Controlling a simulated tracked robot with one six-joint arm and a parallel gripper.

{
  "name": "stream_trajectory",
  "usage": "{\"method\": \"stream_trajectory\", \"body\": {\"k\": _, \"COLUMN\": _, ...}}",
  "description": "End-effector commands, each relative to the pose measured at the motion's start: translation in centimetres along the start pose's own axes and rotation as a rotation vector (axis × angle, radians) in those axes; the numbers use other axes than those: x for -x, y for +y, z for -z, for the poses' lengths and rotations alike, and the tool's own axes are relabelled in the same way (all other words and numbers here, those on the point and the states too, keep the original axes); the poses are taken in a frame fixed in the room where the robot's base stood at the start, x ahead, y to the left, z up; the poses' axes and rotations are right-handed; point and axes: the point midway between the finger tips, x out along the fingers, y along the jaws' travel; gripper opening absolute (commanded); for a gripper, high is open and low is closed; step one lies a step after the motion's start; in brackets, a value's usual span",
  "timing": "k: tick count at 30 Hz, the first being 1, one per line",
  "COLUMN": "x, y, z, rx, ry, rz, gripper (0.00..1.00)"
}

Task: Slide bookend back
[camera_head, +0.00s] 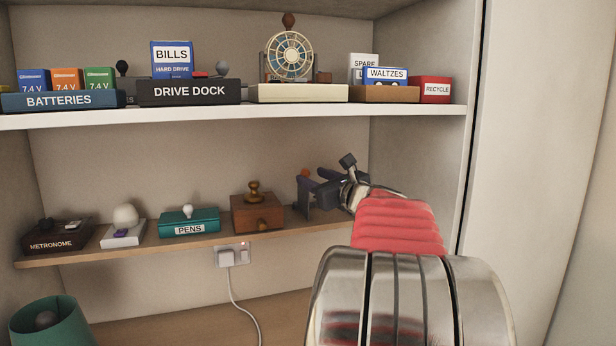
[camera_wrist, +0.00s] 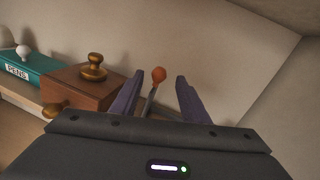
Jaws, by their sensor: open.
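The bookend shows as an orange ball knob (camera_wrist: 158,74) on top of a thin grey upright part. In the head view its orange knob (camera_head: 305,173) shows just above my gripper (camera_head: 312,190) at the right end of the lower shelf. In the wrist view my gripper (camera_wrist: 159,84) is open, with one purple finger on each side of the knob and the thin upright part. There are visible gaps between the fingers and the knob. The lower part of the bookend is hidden behind my gripper body.
A brown wooden box with a brass knob (camera_head: 257,215) stands close on the left; it also shows in the wrist view (camera_wrist: 88,90). The teal PENS box (camera_head: 190,223) is further left. The upper shelf (camera_head: 420,108) lies above my arm. The cabinet's right wall (camera_head: 415,150) is near.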

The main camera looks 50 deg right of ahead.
Motion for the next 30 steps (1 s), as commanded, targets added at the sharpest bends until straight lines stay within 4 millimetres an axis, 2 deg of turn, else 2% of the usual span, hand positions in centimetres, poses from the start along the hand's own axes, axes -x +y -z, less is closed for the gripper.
{"method": "stream_trajectory", "body": {"k": 9, "x": 5.7, "y": -0.1, "z": 0.0, "rx": 0.001, "ry": 0.000, "rz": 0.003, "gripper": 0.41}}
{"method": "stream_trajectory", "body": {"k": 15, "x": 8.2, "y": -0.1, "z": 0.1, "rx": 0.001, "ry": 0.001, "rz": 0.002, "gripper": 0.41}}
{"method": "stream_trajectory", "body": {"k": 20, "x": 9.0, "y": 0.1, "z": 0.1, "rx": 0.001, "ry": 0.000, "rz": -0.001, "gripper": 0.41}}
{"method": "stream_trajectory", "body": {"k": 30, "x": 9.0, "y": 0.1, "z": 0.1, "rx": 0.000, "ry": 0.000, "rz": -0.001, "gripper": 0.41}}
